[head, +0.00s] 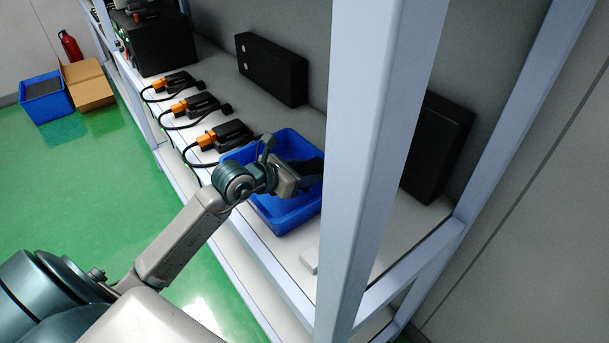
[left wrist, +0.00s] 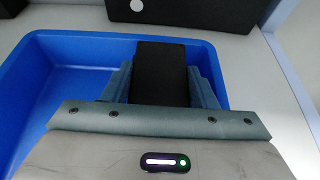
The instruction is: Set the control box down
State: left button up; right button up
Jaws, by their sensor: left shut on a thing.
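The control box looks like a black block (left wrist: 160,72), held between the two grey-green fingers of my left gripper (head: 300,180) in the left wrist view. The gripper is shut on it. In the head view its dark shape (head: 311,167) shows over the blue bin (head: 284,218), partly hidden by the gripper. The bin is an open tray on the shelf, and its rim and floor also show in the left wrist view (left wrist: 62,72). I cannot tell whether the box touches the bin floor. My right gripper is not in view.
Three black devices with orange connectors and cables, one at the bin (head: 222,136), line the white shelf. A pale rack post (head: 365,160) stands right of the bin. Black panels (head: 272,68) lean at the back.

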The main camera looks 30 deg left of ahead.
pick_arm(q)
jog(key=shift+s+f, duration=0.1)
jog(key=shift+f, duration=0.95)
jog(key=shift+f+b, duration=0.3)
jog(key=shift+f, duration=0.35)
jog(key=o, duration=1)
jog(key=shift+o, duration=0.2)
jog(key=shift+r, duration=0.2)
